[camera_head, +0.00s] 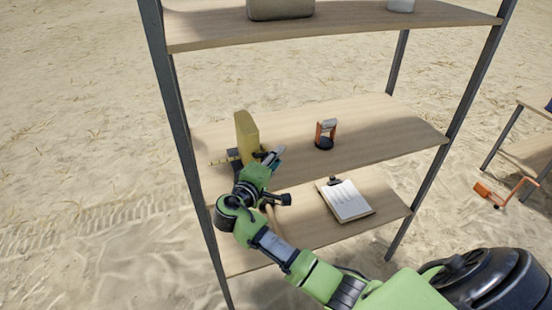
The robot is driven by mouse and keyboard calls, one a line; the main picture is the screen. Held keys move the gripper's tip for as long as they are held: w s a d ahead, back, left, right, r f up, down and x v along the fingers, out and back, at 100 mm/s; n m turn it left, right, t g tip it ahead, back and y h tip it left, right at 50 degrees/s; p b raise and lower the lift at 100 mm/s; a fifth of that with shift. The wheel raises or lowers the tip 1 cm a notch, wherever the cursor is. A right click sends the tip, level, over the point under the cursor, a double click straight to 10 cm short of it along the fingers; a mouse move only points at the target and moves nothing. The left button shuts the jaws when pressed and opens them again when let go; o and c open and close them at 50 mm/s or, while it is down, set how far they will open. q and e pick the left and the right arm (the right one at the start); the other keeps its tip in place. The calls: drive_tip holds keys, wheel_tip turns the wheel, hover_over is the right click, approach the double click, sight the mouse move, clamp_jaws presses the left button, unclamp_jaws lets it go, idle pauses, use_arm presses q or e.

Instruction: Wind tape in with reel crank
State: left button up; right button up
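A yellow tape reel (246,134) stands upright at the left end of the middle shelf (380,130). A short piece of yellow tape (221,160) with dark markings shows at its lower left. The crank cannot be made out clearly; my gripper covers the lower part of the reel. My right gripper (268,160) is at the reel's lower right side, at the shelf's front edge. Its fingers are small and partly hidden, so I cannot tell whether they are open or shut, or whether they touch the reel. My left gripper is out of view.
An orange and black object (326,134) stands on the middle shelf. A clipboard (346,200) lies on the lower shelf, with a wooden handle partly behind my arm. A grey-brown block (281,8) sits on the top shelf. Dark metal posts (182,130) frame the shelves.

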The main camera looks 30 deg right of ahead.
drive_tip(key=v, duration=1.2)
drive_tip(key=shift+f, duration=0.1)
